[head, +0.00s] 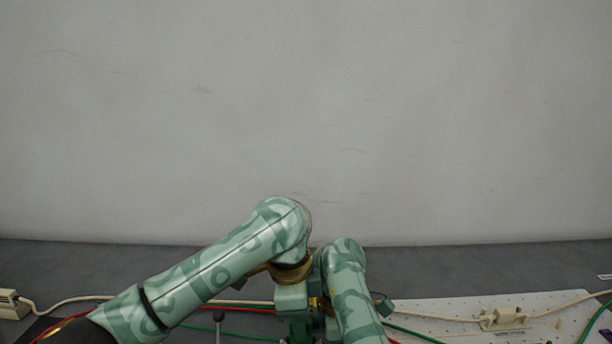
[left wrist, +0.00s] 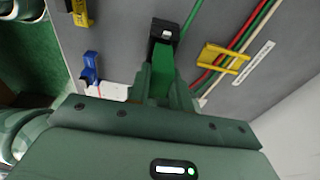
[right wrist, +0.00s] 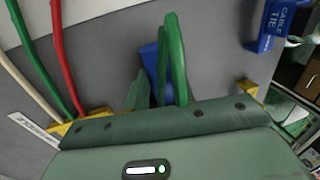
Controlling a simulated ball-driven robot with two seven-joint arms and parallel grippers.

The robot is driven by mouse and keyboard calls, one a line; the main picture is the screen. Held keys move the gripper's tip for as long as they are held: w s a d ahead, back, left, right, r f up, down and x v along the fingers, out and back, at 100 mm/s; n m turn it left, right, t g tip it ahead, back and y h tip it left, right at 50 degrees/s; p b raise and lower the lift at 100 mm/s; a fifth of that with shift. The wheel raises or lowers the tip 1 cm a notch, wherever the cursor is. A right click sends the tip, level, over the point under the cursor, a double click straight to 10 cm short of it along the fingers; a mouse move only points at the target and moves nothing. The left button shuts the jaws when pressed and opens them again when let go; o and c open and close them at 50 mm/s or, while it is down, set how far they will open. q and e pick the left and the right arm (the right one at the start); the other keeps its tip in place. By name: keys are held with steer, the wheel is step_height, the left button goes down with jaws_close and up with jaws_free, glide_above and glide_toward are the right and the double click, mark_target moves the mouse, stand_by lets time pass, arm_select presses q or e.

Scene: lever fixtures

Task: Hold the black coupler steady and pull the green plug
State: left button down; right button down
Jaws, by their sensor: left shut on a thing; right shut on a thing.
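In the left wrist view, my left gripper (left wrist: 163,80) is shut on a bright green block that looks like the green plug (left wrist: 161,68). The black coupler (left wrist: 160,40) sits directly beyond the green block, at or just past the fingertips. In the right wrist view, my right gripper (right wrist: 153,88) is closed around a blue block (right wrist: 150,62). A thick green cable loop (right wrist: 178,60) crosses in front and hides one finger. No black coupler shows there. In the head view my left gripper (head: 297,325) is low in the middle; my arms hide the coupler and plug.
A yellow clip (left wrist: 222,55) and a blue clip (left wrist: 90,66) stand on the grey surface, beside green, red and beige cables. A blue cable-tie box (right wrist: 272,22) lies to the right in the right wrist view. A white perforated board (head: 450,320) carries a beige connector (head: 503,318).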

arm_select(q)
steer(key=shift+r, duration=0.95)
steer(key=shift+r, duration=0.1)
steer(key=shift+r, duration=0.95)
steer(key=shift+s, duration=0.1)
arm_select(e)
steer(key=c, duration=1.1)
jaws_free()
steer(key=shift+s, duration=0.1)
